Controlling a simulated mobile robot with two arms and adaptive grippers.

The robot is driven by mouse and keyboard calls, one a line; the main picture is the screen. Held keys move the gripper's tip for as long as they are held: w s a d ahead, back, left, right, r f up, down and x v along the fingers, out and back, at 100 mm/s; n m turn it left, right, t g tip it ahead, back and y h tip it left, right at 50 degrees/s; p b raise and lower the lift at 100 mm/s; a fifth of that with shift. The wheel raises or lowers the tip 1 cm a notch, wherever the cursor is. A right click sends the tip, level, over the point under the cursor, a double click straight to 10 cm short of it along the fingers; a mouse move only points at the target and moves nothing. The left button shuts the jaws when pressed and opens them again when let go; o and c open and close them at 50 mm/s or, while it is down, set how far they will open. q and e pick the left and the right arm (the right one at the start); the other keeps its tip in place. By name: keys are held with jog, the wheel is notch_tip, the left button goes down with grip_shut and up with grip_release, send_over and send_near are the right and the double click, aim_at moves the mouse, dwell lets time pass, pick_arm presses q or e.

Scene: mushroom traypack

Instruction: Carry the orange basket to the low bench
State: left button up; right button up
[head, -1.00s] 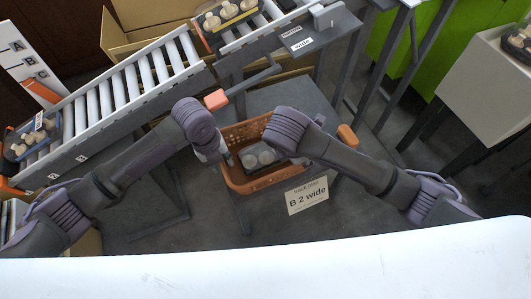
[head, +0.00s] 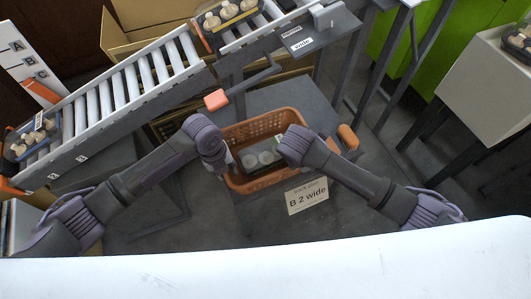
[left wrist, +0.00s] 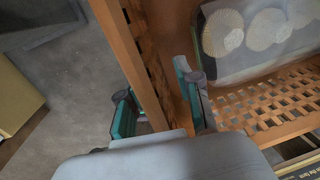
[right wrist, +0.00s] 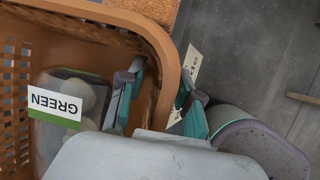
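The orange basket (head: 262,127) stands upright on a low grey surface in the head view, with a film-wrapped mushroom pack (head: 262,160) inside. My left gripper (head: 226,168) is at the basket's left end. In the left wrist view its fingers (left wrist: 160,108) straddle the orange wall (left wrist: 132,60), one outside and one inside, apart. My right gripper (right wrist: 157,100) straddles the opposite end wall (right wrist: 155,40) in the right wrist view, its fingers apart. The pack there bears a GREEN label (right wrist: 54,104). Whether the fingers touch the walls is unclear. I cannot tell which surface is the low bench.
A roller conveyor (head: 120,97) with mushroom trays runs along the left and back. A card reading "B 2 wide" (head: 307,196) is in front of the basket. A pale block-topped stand (head: 480,85) is at the right. Cardboard boxes (head: 150,28) stand behind the conveyor.

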pick_arm(q)
grip_shut()
pick_arm(e)
grip_shut()
